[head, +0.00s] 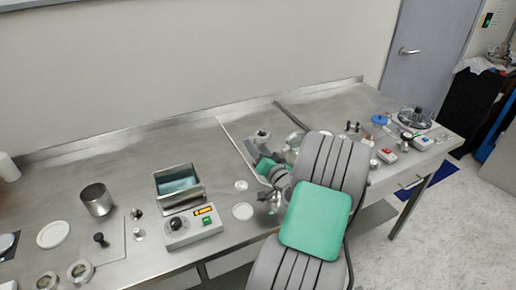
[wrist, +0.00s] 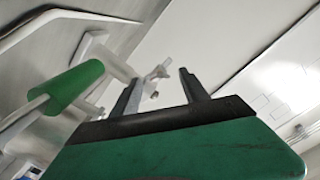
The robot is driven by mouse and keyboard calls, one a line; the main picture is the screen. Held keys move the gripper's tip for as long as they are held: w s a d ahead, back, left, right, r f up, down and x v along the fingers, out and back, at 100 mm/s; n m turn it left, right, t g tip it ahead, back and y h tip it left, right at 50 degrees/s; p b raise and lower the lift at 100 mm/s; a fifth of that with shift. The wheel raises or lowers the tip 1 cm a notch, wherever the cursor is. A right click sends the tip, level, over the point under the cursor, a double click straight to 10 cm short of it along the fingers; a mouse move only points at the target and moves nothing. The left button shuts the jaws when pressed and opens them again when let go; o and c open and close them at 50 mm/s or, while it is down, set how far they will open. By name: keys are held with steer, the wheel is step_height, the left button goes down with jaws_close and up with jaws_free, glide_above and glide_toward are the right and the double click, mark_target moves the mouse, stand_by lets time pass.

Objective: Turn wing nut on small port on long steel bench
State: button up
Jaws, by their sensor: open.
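The long steel bench (head: 90,150) runs along the wall in the head view. My gripper (wrist: 158,76) is open in the wrist view, its two dark fingers apart. A small pale metal piece with wing-like arms, which looks like the wing nut (wrist: 154,78), shows between and beyond the fingertips. I cannot tell its distance or whether a finger touches it. The small port under it is not clear. In the head view my arm covers the middle of the bench and hides most of the gripper's surroundings.
A green cylinder (wrist: 75,84) is close on the left in the wrist view. In the head view, a control box (head: 190,226), a steel basin (head: 180,186) and a metal cup (head: 96,200) stand left of my arm. A clear round chamber (head: 415,119) stands at the right end.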

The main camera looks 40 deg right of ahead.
steer(key=shift+c, duration=0.4)
jaws_close()
steer(key=shift+f, duration=0.1)
steer(key=n+b, duration=0.4)
steer(key=b, duration=0.4)
steer(key=shift+n, duration=0.4)
